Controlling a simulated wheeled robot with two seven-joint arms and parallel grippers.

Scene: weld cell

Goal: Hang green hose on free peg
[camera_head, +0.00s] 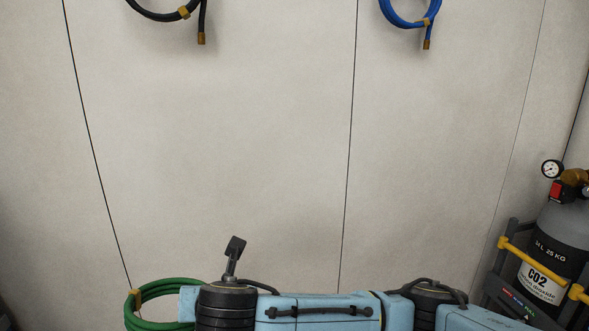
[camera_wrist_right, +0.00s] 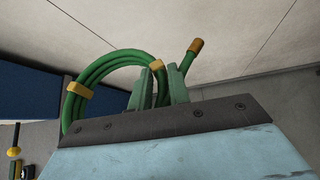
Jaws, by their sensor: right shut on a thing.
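The coiled green hose (camera_head: 160,291) shows at the lower left of the head view, beside my right arm, which reaches across from the right. In the right wrist view the green hose (camera_wrist_right: 98,75) loops to the left of the jaws, with yellow bands and a brass end at the upper right. My right gripper (camera_wrist_right: 159,83) is shut on the hose near a yellow band. The right gripper's fingers are hidden in the head view. No free peg shows in either view. My left gripper is not in view.
A black hose (camera_head: 160,14) and a blue hose (camera_head: 407,22) hang at the top of the pale panelled wall, cut off by the frame edge. A CO2 cylinder (camera_head: 548,262) in a rack stands at the right. The wall between is bare.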

